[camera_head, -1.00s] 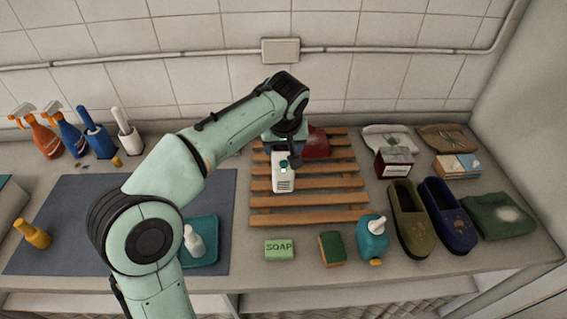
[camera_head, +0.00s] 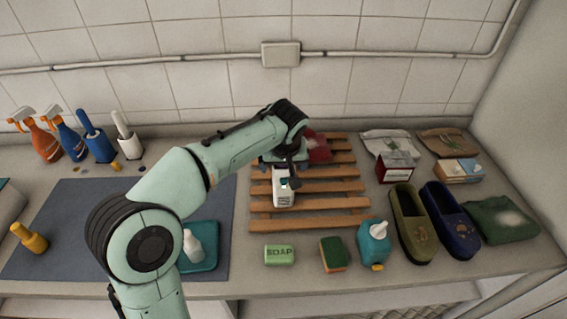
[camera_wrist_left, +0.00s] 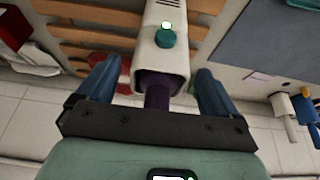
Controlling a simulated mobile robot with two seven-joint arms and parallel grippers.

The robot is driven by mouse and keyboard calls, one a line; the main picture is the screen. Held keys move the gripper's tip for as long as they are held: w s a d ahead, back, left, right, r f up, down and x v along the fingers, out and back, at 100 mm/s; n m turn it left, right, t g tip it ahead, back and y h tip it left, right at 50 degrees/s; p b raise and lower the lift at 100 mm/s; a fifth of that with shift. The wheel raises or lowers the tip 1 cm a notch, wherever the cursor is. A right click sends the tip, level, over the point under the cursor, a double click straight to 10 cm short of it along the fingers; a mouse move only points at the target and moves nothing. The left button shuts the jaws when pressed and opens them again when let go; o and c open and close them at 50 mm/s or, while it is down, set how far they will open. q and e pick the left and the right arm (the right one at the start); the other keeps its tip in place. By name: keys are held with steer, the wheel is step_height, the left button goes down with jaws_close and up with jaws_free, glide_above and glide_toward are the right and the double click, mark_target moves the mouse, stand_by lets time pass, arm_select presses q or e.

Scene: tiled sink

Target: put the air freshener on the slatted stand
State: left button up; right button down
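The air freshener is a white box-shaped device with a teal button. In the head view the air freshener (camera_head: 284,194) is upright over the middle slats of the wooden slatted stand (camera_head: 335,203), seemingly resting on them. My left gripper (camera_head: 286,172) is at its upper end, partly hiding it. In the left wrist view the air freshener (camera_wrist_left: 162,55) lies between the two blue fingers of my left gripper (camera_wrist_left: 157,70), with a gap visible on each side. The gripper looks open around it. The slatted stand (camera_wrist_left: 100,16) shows behind. My right gripper is not in view.
A red item (camera_head: 318,150) lies at the back of the stand. Soap (camera_head: 279,254), a sponge (camera_head: 333,254) and a teal dispenser (camera_head: 373,243) stand in front. Slippers (camera_head: 413,225) are to the right. A teal tray (camera_head: 203,258) with a white bottle is at left. The stand's right slats are clear.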

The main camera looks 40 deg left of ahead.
arm_select(q)
steer(key=shift+w+r, duration=0.1)
steer(key=shift+r, duration=0.4)
steer(key=p+v, duration=0.1)
steer(key=v, duration=1)
steer(key=shift+r, duration=0.15)
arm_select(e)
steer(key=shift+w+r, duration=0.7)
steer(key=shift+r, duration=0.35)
